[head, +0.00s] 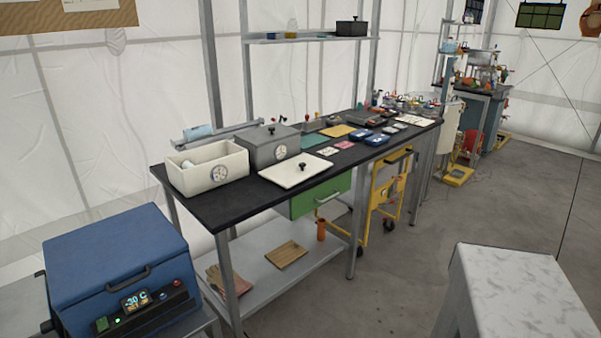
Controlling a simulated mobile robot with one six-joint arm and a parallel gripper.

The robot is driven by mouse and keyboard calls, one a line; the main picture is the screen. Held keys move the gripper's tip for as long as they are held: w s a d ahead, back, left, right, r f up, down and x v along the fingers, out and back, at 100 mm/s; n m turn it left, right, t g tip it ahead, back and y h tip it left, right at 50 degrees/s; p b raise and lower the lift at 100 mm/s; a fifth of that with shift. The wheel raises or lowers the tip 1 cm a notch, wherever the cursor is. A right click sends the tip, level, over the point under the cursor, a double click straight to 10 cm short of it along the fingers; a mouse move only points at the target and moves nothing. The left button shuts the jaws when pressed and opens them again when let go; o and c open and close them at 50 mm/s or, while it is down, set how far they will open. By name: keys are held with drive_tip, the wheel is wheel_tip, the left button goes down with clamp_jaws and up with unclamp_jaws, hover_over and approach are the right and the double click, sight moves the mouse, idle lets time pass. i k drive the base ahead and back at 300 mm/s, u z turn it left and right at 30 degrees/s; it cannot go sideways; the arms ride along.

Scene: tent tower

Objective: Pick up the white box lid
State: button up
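The white box lid (290,172) lies flat on the black workbench top, near its front edge. It is a thin white panel with a small dark knob (302,165) standing up from it. The open white box (207,180) stands to its left, apart from it, with a round emblem on its front and a pale object inside. A grey box (268,148) with its own lid and dark knob stands just behind the white lid. My gripper is not in view.
The black bench (245,203) carries several small items towards its far right end. A blue cooler (118,262) stands at the lower left. A white marbled surface (520,292) is at the lower right. Grey floor (400,265) lies open before the bench.

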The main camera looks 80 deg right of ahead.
sight(288, 174)
drive_tip(key=k, duration=1.55)
drive_tip(key=z, duration=0.25)
drive_tip(key=i, duration=1.35)
drive_tip(key=z, duration=0.3)
